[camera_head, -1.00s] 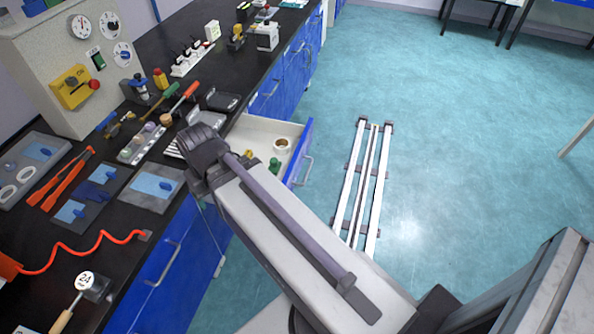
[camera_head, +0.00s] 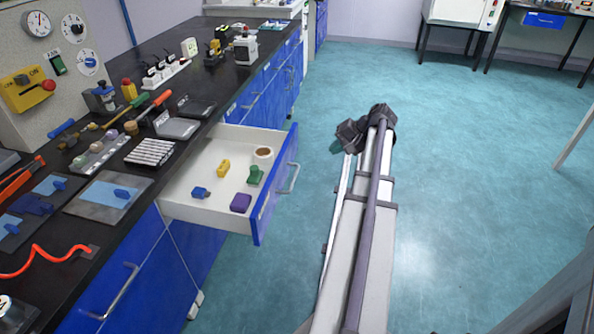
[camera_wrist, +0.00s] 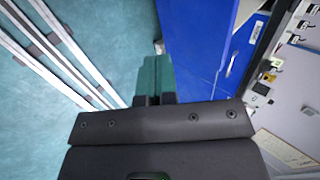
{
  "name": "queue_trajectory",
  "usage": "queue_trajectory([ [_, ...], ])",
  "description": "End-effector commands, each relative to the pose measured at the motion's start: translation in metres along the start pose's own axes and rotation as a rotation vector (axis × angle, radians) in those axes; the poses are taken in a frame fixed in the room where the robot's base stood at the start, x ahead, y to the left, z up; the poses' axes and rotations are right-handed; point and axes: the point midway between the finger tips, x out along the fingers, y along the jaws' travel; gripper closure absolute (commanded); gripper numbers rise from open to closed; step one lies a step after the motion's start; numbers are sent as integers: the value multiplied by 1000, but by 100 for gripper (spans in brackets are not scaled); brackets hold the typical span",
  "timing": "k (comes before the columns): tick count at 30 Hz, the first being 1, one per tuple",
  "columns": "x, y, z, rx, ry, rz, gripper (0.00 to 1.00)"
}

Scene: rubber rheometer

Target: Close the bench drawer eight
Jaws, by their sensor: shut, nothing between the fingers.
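One bench drawer (camera_head: 222,207) stands pulled out from the blue cabinet in the head view, with a white inside and a blue front (camera_head: 262,212). Its label is too small to read, so I cannot confirm its number. A bar handle (camera_head: 291,178) is on its front. My gripper (camera_wrist: 156,78) shows in the wrist view with its teal fingers shut and empty. In the head view my arm's end is over the floor, right of the drawer front and apart from it; the fingers are mostly hidden there.
The drawer holds a yellow block (camera_head: 223,168), a blue block (camera_head: 200,192), a purple block (camera_head: 241,203), a green piece (camera_head: 255,175) and a tape roll (camera_head: 263,155). The black benchtop (camera_head: 215,75) is crowded. Floor farther right is clear.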

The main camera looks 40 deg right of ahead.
Motion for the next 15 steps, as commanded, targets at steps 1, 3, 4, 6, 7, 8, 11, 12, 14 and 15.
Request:
queue_trajectory([
  [1, -2, -10, -5, -6, -4, -35, 100],
  [3, -2, -15, -2, -11, -5, -60, 100],
  [4, -2, -16, -2, -12, -6, -63, 100],
  [6, 0, -15, -1, -14, -6, -60, 100],
  [7, 2, -15, -1, -14, -7, -60, 100],
  [8, 4, -15, -1, -14, -7, -60, 100],
  [11, 18, -13, -1, -14, -7, -59, 100],
  [12, 26, -13, -1, -14, -7, -58, 100],
  [14, 39, -12, -1, -16, -8, -58, 100],
  [15, 48, -12, 0, -16, -9, -58, 100],
])
